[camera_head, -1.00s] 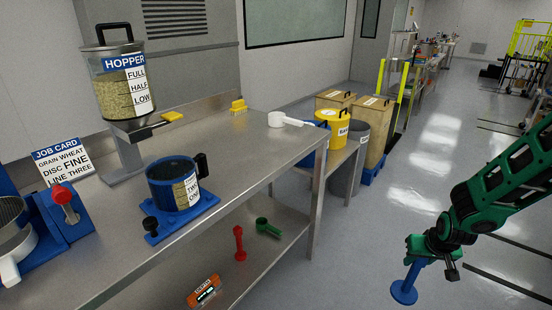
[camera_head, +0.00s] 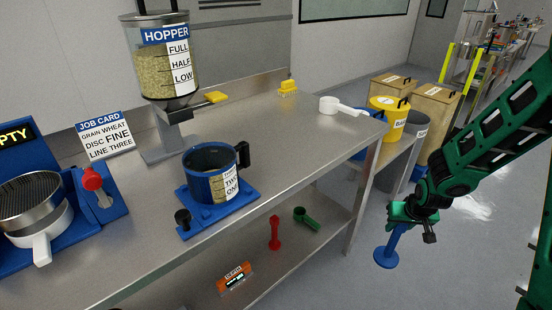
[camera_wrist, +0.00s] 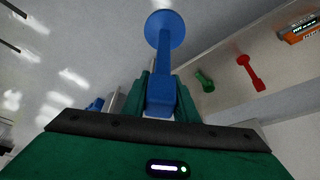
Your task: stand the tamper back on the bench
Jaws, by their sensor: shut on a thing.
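The blue tamper (camera_head: 386,255) hangs from my gripper (camera_head: 408,215), its round disc end down, over the floor to the right of the bench. In the wrist view, my gripper (camera_wrist: 160,98) is shut on the blue tamper (camera_wrist: 163,50), with the disc away from the jaws. The steel bench (camera_head: 290,132) stands to the left of my gripper; the tamper is clear of it and lower than its top.
A blue measuring vessel (camera_head: 205,187), a hopper (camera_head: 165,60), a white scoop (camera_head: 340,106) and a yellow brush (camera_head: 288,88) are on the bench. The bench's front right top is clear.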

